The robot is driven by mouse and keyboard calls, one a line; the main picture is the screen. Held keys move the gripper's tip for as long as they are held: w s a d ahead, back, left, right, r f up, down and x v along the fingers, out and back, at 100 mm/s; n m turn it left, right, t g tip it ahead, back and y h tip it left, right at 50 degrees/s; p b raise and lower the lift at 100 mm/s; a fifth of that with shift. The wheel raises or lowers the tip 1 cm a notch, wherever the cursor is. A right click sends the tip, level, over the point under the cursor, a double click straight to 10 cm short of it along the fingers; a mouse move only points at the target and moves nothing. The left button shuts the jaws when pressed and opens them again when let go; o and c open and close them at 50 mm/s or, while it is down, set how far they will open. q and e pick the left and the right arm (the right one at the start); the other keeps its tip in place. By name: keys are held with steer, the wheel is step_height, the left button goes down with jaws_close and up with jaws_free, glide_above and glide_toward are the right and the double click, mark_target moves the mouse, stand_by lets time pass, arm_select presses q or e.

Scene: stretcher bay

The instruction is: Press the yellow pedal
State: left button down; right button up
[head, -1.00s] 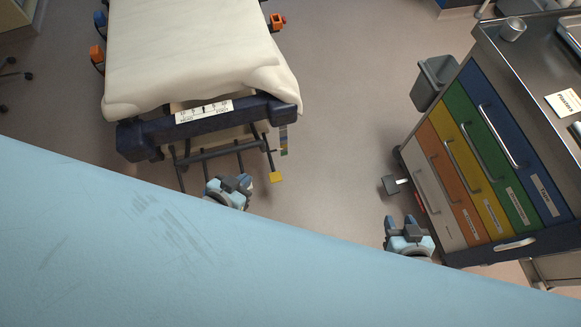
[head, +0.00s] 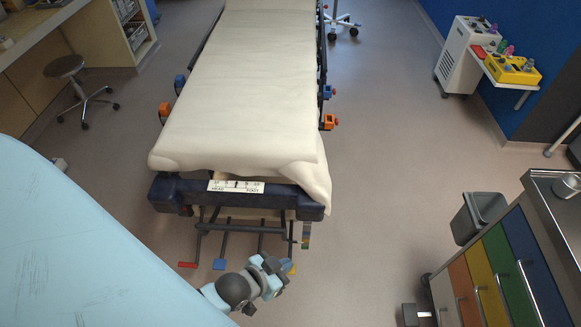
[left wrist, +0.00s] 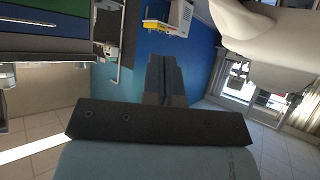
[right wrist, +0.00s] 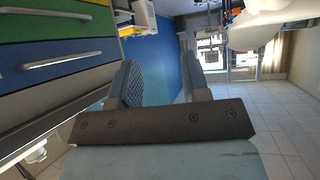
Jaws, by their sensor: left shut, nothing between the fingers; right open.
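The yellow pedal (head: 291,268) is at the right of the row of pedals under the near end of the stretcher (head: 243,120). Only part of it shows, because my left gripper (head: 276,264) overlaps it in the head view. I cannot tell whether they touch. The left gripper's fingers are together and empty, and they also show in the left wrist view (left wrist: 165,75). My right gripper is out of the head view. In the right wrist view its fingers (right wrist: 163,83) are apart with nothing between them.
A red pedal (head: 187,265) and a blue pedal (head: 219,264) are left of the yellow one. A drawer cart (head: 503,275) with a grey bin (head: 476,217) stands at the right. Floor between stretcher and cart is clear. A stool (head: 66,68) stands at the back left.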

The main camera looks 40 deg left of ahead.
arm_select(q)
steer(key=w+d+f+n+g+b, duration=0.15)
steer(key=w+f+b, duration=0.25)
steer(key=f+b, duration=0.8)
steer(key=w+d+f+n+g+b, duration=0.1)
steer(key=w+f+n+g+b, duration=0.2)
steer(key=f+b, duration=0.85)
steer(key=w+a+f+n+g+y+b, duration=0.1)
steer(key=w+a+f+b, duration=0.2)
steer(key=f, duration=0.4)
steer(key=w+a+f+n+g+y+b, duration=0.1)
steer(key=w+a+f+n+y+b, duration=0.1)
steer(key=a+f+b, duration=0.3)
steer(key=w+a+f+n+g+y+b, duration=0.1)
steer(key=w+a+f+b, duration=0.3)
steer(key=f, duration=0.7)
steer(key=shift+a+n+y+b, duration=0.25)
steer(key=shift+n+b, duration=0.2)
steer(key=shift+b, duration=0.25)
arm_select(e)
steer(key=w+a+f+t+y, duration=0.4)
steer(key=a+f+t+y, duration=0.1)
steer(key=a+t+y, duration=0.1)
steer(key=shift+a+t, duration=0.6)
steer(key=shift+a, duration=0.2)
arm_select(q)
steer(key=shift+w+d+g, duration=0.1)
steer(key=shift+g, duration=0.15)
arm_select(e)
steer(key=shift+f, duration=0.15)
